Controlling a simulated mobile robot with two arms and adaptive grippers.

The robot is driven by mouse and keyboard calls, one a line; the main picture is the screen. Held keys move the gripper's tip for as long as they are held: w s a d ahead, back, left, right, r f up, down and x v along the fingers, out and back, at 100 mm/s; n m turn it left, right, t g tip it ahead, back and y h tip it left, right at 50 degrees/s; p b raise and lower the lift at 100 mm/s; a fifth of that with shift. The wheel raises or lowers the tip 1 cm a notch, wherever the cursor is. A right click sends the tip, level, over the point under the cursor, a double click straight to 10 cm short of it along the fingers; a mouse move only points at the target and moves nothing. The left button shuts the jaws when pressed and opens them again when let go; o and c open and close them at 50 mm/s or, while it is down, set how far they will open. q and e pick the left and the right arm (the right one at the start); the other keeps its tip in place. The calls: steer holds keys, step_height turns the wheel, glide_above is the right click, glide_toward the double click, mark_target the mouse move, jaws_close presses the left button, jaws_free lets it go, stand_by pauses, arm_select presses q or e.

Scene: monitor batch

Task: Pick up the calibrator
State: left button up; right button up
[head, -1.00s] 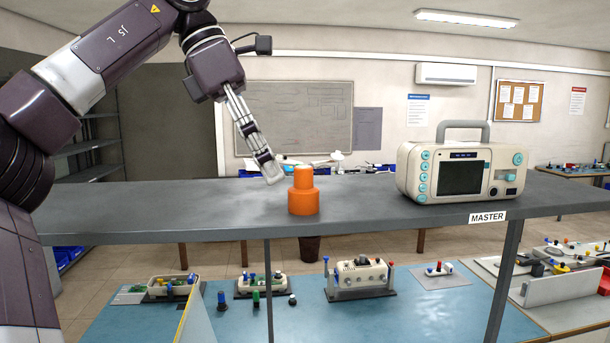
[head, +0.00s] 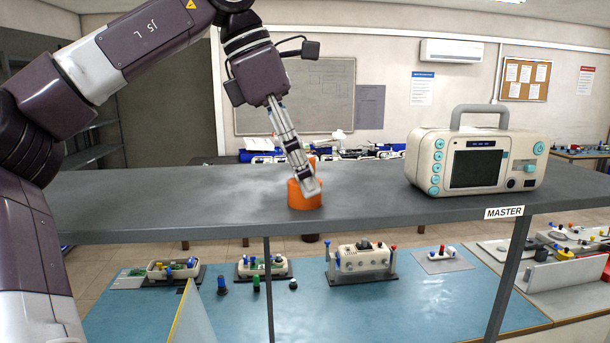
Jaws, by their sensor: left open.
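The calibrator appears to be the orange stepped cylinder (head: 296,199), standing upright on the grey shelf (head: 150,206). My left gripper (head: 308,185) reaches down from the upper left and is open. Its fingers are in front of the cylinder's narrow upper part and hide most of it. I cannot tell whether they touch it. My right gripper is not in view.
A cream monitor (head: 475,163) with a handle stands on the shelf at right, above a MASTER label (head: 504,212). Below, a blue bench (head: 430,300) holds several devices and small coloured parts. The shelf's left part is clear.

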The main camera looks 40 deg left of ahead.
arm_select(q)
steer(key=shift+w+d+f, duration=0.1)
steer(key=shift+f, duration=0.4)
steer(key=shift+d, duration=0.1)
steer(key=shift+c, duration=0.4)
steer(key=c, duration=1.2)
